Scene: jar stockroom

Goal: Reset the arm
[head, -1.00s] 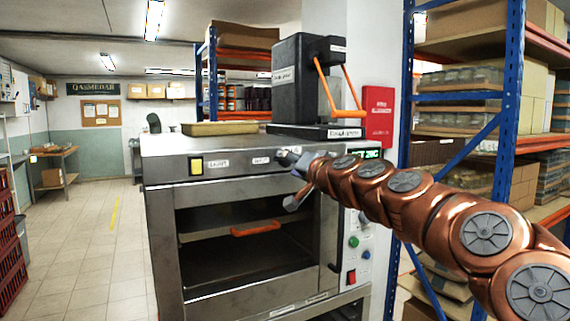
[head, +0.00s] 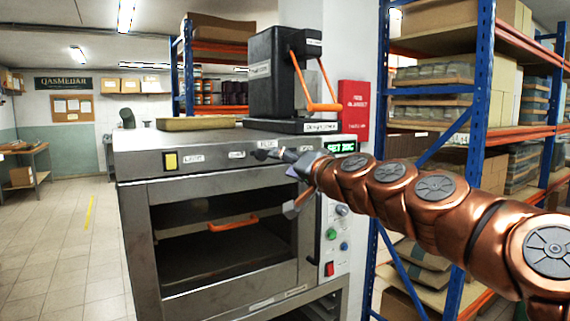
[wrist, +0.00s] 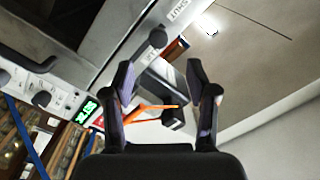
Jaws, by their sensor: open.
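My gripper (head: 278,178) is at the end of the copper arm, in front of the upper right of the steel oven (head: 215,168). In the wrist view my gripper (wrist: 163,85) has its two fingers spread apart with nothing held between them. The oven's front window shows a dark chamber with an orange-handled thing (head: 233,223) inside. The green display (head: 341,147) is on the oven's right panel, partly behind the arm.
A black machine with an orange lever (head: 280,82) and a shallow tan tray (head: 196,123) stand on the oven. A red box (head: 354,105) is on the wall behind. Blue-framed shelving (head: 480,130) stands close on the right. The tiled floor at left is clear.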

